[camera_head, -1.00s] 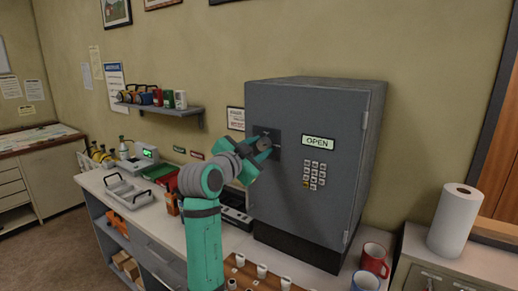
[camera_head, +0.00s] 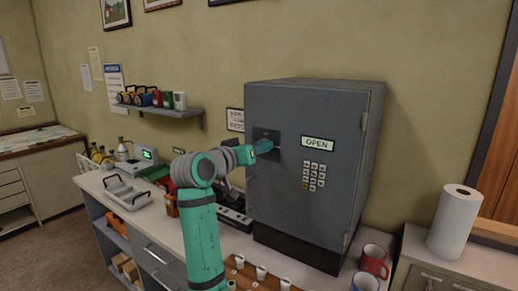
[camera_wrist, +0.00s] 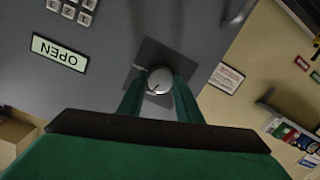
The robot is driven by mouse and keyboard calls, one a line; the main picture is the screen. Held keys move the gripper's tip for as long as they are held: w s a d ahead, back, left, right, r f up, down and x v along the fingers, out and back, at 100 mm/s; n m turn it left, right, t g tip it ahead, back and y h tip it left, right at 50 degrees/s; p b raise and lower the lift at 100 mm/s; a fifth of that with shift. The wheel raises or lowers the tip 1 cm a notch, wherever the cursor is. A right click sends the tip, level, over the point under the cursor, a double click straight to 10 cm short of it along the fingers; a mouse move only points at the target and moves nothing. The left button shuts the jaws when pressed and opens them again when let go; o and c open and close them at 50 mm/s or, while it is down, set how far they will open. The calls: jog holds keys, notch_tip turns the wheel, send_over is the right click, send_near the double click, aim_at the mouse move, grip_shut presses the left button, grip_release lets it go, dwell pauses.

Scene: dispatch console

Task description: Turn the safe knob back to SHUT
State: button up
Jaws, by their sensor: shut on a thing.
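The grey safe (camera_head: 335,215) stands on the counter with its door closed. Its display (camera_head: 318,144) reads OPEN, and the same display shows upside down in the wrist view (camera_wrist: 59,52). My gripper (camera_wrist: 159,92) is shut on the knob, one green finger on each side. In the head view my gripper (camera_head: 264,146) hides the knob at the plate.
A keypad (camera_head: 314,175) is right of the knob below the display. A wall shelf (camera_head: 158,105) holds several items at left.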

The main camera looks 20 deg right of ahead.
jog(key=shift+r+n, duration=0.25)
jog(key=shift+n, duration=1.25)
jog(key=o, duration=1)
jog(key=shift+f, duration=0.15)
jog(key=shift+o, duration=0.2)
jog(key=v, duration=1.1)
jog(key=shift+w, duration=0.15)
jog(key=shift+w+a, duration=0.1)
